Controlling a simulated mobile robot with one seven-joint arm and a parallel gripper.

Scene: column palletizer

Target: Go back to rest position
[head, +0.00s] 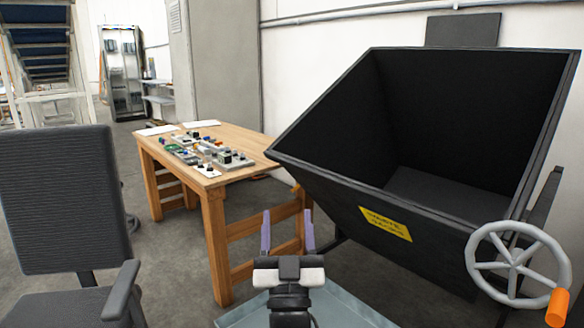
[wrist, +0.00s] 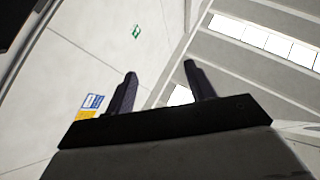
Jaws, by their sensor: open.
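My gripper (head: 288,222) is in the lower middle of the head view, with its two fingers apart and nothing between them. It points up and away, in front of the gap between the wooden table and the black bin. In the wrist view, my gripper (wrist: 160,90) shows both dark fingers spread and empty. Behind them are only a pale wall (wrist: 95,55) with small signs and the ceiling (wrist: 260,70).
A black tilting bin (head: 340,180) with a handwheel (head: 517,263) stands at right, its visible inside empty. A wooden table (head: 235,178) holding several small parts stands left of centre. A dark office chair (head: 65,200) is at near left. Bare floor shows between chair and table.

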